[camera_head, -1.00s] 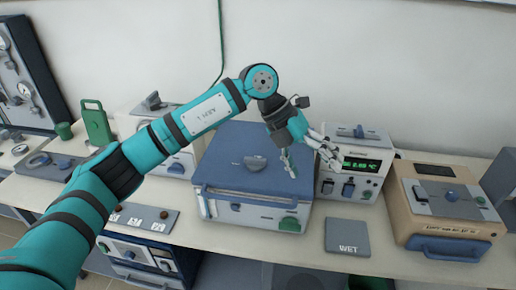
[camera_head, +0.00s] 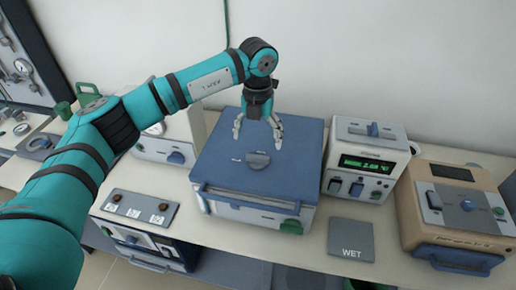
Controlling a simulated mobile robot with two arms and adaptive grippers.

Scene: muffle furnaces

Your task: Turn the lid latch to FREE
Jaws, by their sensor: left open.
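The lid latch (camera_head: 258,160) is a small grey half-round knob on top of the blue lid (camera_head: 225,168) of a box-shaped unit with a white body. Faint markings sit on the lid beside the latch, too small to read. My left gripper (camera_head: 258,143) points down over the lid, just behind the latch. Its fingers are spread apart and hold nothing. I cannot tell whether the fingertips touch the lid. My right gripper is not in view.
A unit with a green display (camera_head: 365,163) stands close at the right of the blue-lidded box. A tan unit (camera_head: 455,205) stands further right. A flat grey pad marked WET (camera_head: 351,238) lies in front. A switch panel (camera_head: 137,206) lies at the front left.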

